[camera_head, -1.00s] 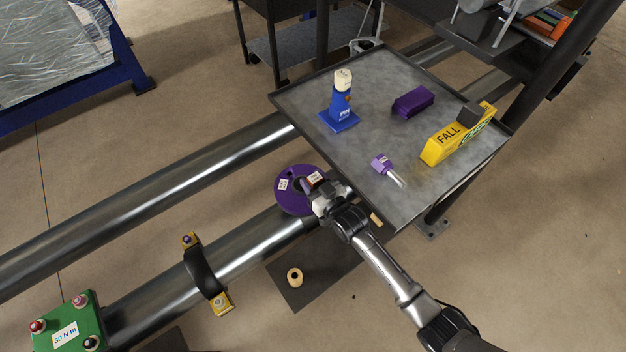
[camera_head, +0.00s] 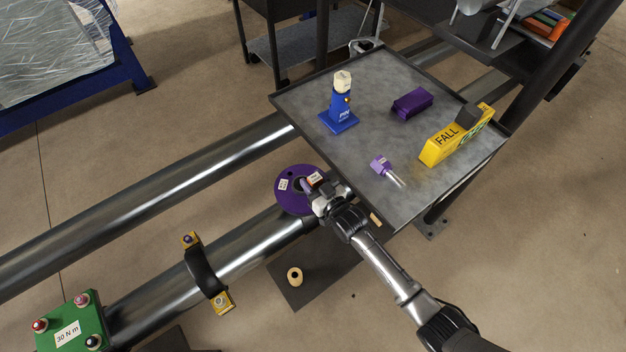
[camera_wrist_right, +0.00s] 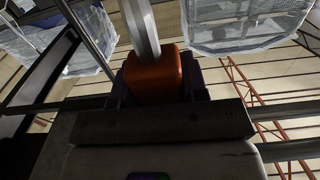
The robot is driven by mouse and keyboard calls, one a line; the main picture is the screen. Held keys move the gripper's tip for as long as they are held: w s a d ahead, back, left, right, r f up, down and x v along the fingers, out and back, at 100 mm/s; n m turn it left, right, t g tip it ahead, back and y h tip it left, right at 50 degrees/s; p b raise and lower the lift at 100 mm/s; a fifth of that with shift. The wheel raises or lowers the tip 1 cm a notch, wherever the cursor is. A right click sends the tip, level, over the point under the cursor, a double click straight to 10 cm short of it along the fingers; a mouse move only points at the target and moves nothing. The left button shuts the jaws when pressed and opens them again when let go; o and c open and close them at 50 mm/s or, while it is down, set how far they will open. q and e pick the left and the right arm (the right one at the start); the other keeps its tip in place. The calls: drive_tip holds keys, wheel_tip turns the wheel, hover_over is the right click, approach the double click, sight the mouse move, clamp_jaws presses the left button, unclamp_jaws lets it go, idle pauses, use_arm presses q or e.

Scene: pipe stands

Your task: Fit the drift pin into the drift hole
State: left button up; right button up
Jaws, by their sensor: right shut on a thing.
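My right gripper (camera_head: 318,188) is shut on the drift pin, which shows in the right wrist view as an orange block (camera_wrist_right: 155,78) with a grey metal shaft (camera_wrist_right: 140,25) pointing away from the fingers. In the head view the gripper is at the right edge of the purple flange (camera_head: 286,201), which faces the camera at the pipe end. The flange has a white label, a dark opening partly behind the gripper and a small dark hole near its upper left. I cannot tell whether the shaft touches the flange. My left gripper is not in view.
A grey tray table (camera_head: 375,130) stands right of the flange. On it are a blue stand (camera_head: 341,118), a purple block (camera_head: 412,103), a purple-headed tool (camera_head: 380,165) and a yellow FALL box (camera_head: 440,147). A tan ring (camera_head: 295,275) lies on a dark mat below.

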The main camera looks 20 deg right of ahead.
drive_tip(key=shift+f, duration=0.1)
idle(0.6)
drive_tip(key=shift+f+b, duration=0.45)
drive_tip(key=shift+f, duration=0.25)
drive_tip(key=shift+f+b, duration=0.5)
drive_tip(key=shift+f, duration=0.3)
drive_tip(key=shift+f+b, duration=0.5)
drive_tip(key=shift+f, duration=0.2)
drive_tip(key=shift+f+b, duration=0.5)
drive_tip(key=shift+f, duration=0.3)
drive_tip(key=shift+f+b, duration=0.5)
drive_tip(key=shift+f, duration=0.15)
drive_tip(key=o, duration=1.1)
drive_tip(key=shift+c, duration=0.2)
